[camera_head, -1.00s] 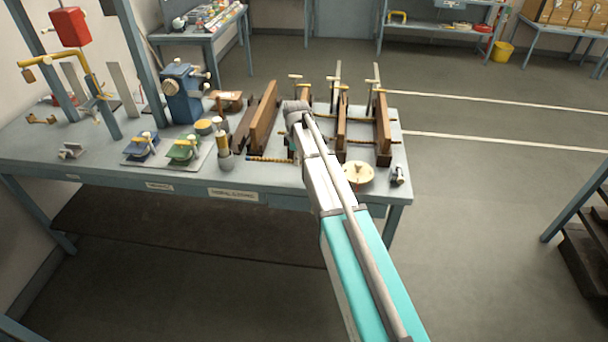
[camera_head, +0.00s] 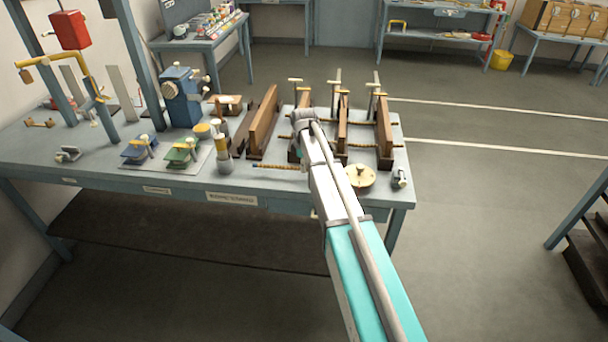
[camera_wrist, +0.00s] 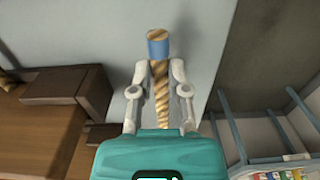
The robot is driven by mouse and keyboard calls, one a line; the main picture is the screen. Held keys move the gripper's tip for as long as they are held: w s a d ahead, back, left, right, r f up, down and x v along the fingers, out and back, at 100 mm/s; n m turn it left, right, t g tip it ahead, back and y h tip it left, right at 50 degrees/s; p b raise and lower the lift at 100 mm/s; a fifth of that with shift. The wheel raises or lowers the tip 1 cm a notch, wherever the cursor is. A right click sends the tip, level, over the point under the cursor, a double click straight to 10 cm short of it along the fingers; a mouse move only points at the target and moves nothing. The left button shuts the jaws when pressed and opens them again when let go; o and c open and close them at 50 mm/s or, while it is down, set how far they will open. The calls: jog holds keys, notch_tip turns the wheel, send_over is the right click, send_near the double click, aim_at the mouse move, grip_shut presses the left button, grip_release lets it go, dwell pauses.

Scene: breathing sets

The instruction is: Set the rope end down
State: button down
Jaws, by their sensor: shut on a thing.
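A twisted tan rope with a blue band near its end (camera_wrist: 160,83) stands between the fingers of my gripper (camera_wrist: 157,78) in the wrist view. The fingers are shut on it just below the blue band, and the tip sticks out beyond them. In the head view my arm reaches over the right part of the grey bench (camera_head: 222,184), and my fingers are hidden behind my wrist. A length of rope (camera_head: 280,167) shows along the front of the bench, left of my wrist. I cannot tell whether the held end touches anything.
Upright wooden boards (camera_head: 386,128) stand on both sides of my wrist. A round cream disc (camera_head: 360,176) lies right of my arm. A grey cup (camera_head: 224,164) and a blue machine (camera_head: 182,100) stand to the left. Brown wood (camera_wrist: 50,125) fills the wrist view's lower left.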

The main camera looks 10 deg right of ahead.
jog(key=shift+f+b, duration=1.3)
jog(key=shift+f, duration=0.25)
jog(key=c, duration=0.6)
grip_release()
jog(key=shift+r, duration=0.15)
notch_tip(320, 180, up, 12)
jog(key=p, duration=1.2)
